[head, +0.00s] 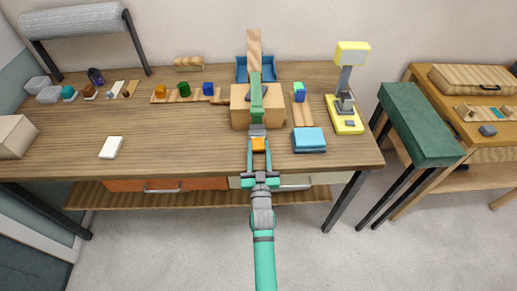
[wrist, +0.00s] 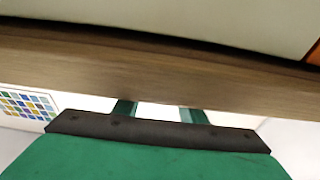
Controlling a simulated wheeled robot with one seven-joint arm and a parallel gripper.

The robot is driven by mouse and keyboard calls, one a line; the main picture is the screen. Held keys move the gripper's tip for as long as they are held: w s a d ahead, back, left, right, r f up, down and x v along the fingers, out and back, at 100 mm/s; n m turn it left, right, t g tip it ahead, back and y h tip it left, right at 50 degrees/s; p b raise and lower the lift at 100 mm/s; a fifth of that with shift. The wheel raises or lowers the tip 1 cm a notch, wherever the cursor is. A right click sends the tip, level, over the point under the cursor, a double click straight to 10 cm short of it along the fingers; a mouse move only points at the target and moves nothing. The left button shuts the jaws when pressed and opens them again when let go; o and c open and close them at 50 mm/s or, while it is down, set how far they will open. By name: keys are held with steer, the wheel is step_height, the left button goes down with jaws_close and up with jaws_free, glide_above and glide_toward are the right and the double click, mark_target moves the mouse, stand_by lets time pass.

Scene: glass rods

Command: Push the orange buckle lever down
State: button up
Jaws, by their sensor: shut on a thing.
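The orange buckle lever (head: 259,145) shows in the head view at the table's front edge, between my gripper's fingers. A grey buckle part (head: 258,130) is just behind it. A green strap (head: 256,98) runs over a wooden box (head: 240,117) down to the buckle. My gripper (head: 259,150) reaches up from below with its teal fingers on either side of the lever, shut on it. In the wrist view the gripper's fingers (wrist: 158,112) show only in part, and the lever is not visible there.
The wooden table (head: 205,130) carries a blue stack (head: 309,140) right of the box and a yellow device (head: 345,115) further right. A white block (head: 111,148) lies at left. Drawers (head: 165,185) sit below the front edge. A green-topped stand (head: 418,125) is at right.

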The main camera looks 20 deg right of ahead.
steer(key=o, duration=1.1)
steer(key=shift+c, duration=0.2)
steer(key=shift+s, duration=0.1)
steer(key=shift+s+f, duration=0.1)
steer(key=shift+s, duration=0.25)
steer(key=v, duration=1)
steer(key=shift+a, duration=0.15)
